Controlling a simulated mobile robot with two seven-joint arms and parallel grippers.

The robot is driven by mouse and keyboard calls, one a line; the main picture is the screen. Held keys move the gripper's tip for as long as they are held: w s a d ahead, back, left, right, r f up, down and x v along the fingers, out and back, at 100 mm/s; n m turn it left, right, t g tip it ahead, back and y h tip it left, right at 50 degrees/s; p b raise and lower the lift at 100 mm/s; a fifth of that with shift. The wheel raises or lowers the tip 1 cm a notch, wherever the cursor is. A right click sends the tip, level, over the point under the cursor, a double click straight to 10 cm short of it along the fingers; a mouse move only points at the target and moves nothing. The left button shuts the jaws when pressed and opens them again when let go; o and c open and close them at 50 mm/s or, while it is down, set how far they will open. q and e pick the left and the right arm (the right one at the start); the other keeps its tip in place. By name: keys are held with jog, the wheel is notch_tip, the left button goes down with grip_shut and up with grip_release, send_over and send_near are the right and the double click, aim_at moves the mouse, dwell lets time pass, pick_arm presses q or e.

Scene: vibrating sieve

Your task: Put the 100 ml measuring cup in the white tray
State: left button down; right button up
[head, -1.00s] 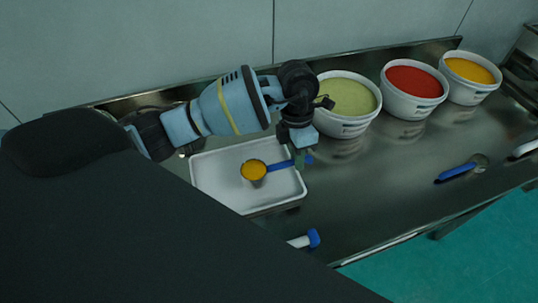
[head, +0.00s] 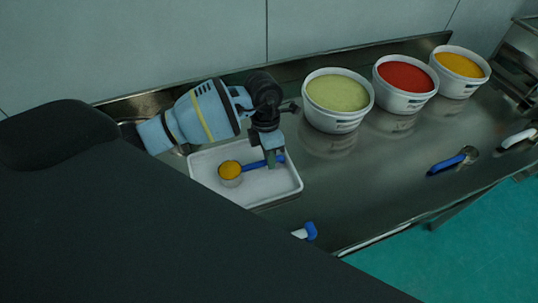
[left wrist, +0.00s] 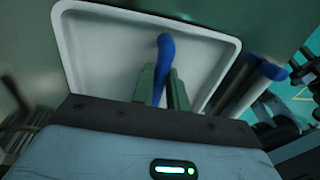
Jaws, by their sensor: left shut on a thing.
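The measuring cup (head: 230,170) has a round bowl full of orange-yellow material and a blue handle. My left gripper (head: 272,161) is shut on the handle, which also shows between the fingers in the left wrist view (left wrist: 162,65). The bowl points left and looks about level. The cup and fingertips are over the white tray (head: 280,196), whose rim also shows in the left wrist view (left wrist: 66,50). I cannot tell whether the cup touches the tray floor. No volume marking is readable. My right gripper does not show clearly.
Tubs of green (head: 338,95), red (head: 405,80) and orange (head: 460,66) material stand along the back right. A blue-handled scoop (head: 450,163) lies at the right. A blue-ended white handle (head: 307,231) lies near the tray's front. The metal table between is clear.

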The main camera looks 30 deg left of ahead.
pick_arm(q)
jog(key=c, duration=1.4)
grip_release()
jog(key=v, duration=1.2)
jog(key=shift+s+r, duration=0.1)
